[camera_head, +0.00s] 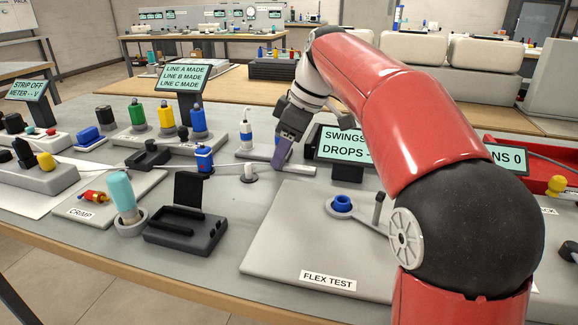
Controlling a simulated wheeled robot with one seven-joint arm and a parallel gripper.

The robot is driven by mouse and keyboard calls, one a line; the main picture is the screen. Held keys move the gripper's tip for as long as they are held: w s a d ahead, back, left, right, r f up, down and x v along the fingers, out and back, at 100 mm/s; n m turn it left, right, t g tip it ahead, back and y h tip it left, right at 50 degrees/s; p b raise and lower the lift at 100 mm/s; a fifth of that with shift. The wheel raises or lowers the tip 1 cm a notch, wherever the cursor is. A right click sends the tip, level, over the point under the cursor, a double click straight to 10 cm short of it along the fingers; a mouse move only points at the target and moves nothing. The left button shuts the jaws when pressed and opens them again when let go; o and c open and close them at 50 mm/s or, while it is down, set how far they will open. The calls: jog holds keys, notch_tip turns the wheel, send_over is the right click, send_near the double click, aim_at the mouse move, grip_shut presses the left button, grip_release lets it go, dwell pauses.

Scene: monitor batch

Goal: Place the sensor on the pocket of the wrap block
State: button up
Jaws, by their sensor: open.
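My gripper (282,158) is open and points down over the middle of the bench, with a purple part showing at its end. I cannot tell for certain which object is the sensor or which is the wrap block. A small blue piece with a red band (204,159) stands upright left of my gripper. A white bottle-like piece with a dark blue part (246,130) stands just behind and left of my gripper. A small white round fitting (249,173) sits on the bench between the blue piece and my gripper. My red arm hides much of the right side.
A grey flex test plate (290,255) with a blue ring (341,203) lies in front. A black holder (187,232) and a teal-handled tool (123,194) stand front left. Green, yellow and blue connectors (167,118) stand behind. Display screens (345,146) rise behind the plate.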

grip_shut()
jog(key=shift+r, duration=0.1)
